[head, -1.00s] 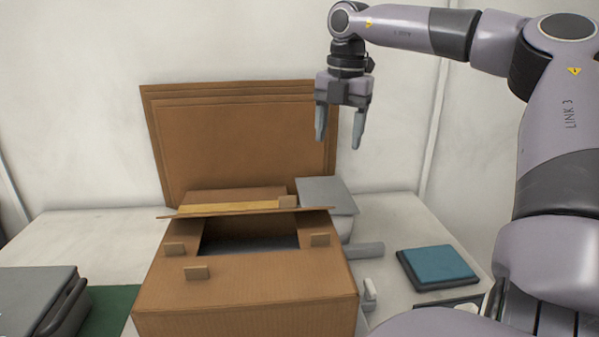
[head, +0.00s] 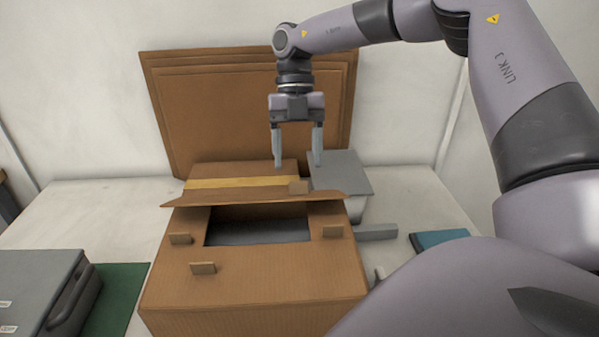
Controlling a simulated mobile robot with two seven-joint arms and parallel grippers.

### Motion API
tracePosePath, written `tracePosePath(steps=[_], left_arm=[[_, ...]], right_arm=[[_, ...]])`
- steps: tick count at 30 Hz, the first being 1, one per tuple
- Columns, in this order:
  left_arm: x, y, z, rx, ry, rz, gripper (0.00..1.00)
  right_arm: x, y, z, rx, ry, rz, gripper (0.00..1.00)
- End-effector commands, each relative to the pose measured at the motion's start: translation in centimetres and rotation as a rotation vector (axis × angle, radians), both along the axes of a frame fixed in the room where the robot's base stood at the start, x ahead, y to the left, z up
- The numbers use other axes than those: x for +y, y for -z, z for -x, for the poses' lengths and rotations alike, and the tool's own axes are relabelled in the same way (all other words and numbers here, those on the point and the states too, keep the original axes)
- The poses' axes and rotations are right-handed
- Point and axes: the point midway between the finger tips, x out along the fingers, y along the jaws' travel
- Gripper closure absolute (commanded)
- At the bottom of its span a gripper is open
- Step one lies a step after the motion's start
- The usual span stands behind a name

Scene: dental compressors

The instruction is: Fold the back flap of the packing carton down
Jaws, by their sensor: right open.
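The brown packing carton (head: 250,280) stands on the table in the lower middle of the head view. Its top is partly open, and a dark grey surface shows inside the opening. Small cardboard tabs stand on the carton's top. My right gripper (head: 298,164) is open and empty, fingers pointing down, above and apparently behind the right part of the back flap. It appears clear of the flap. My left gripper is not in view.
Flat cardboard sheets (head: 220,105) lean on the wall. A grey case (head: 40,290) and green mat (head: 118,292) lie left, a blue pad (head: 438,238) right.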

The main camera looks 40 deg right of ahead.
Motion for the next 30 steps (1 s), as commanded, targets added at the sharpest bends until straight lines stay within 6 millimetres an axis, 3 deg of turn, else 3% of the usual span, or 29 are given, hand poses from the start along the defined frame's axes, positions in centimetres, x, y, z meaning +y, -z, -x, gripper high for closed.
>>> tracePosePath(steps=[9, 19, 20, 25, 30], left_arm=[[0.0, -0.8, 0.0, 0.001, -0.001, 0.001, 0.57], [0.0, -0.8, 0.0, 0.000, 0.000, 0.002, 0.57], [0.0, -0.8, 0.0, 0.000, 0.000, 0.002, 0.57], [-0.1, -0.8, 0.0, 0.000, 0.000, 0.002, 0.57], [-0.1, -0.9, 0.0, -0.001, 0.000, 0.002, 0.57]], right_arm=[[1.0, 3.7, 1.2, 0.001, 0.003, 0.000, 0.36], [1.1, 4.1, 1.3, 0.000, 0.003, 0.002, 0.36], [1.1, 4.1, 1.3, 0.000, 0.003, 0.002, 0.43], [1.0, 4.1, 1.3, 0.000, 0.003, 0.002, 0.98], [1.0, 4.1, 1.3, -0.002, 0.003, 0.003, 1.00]])
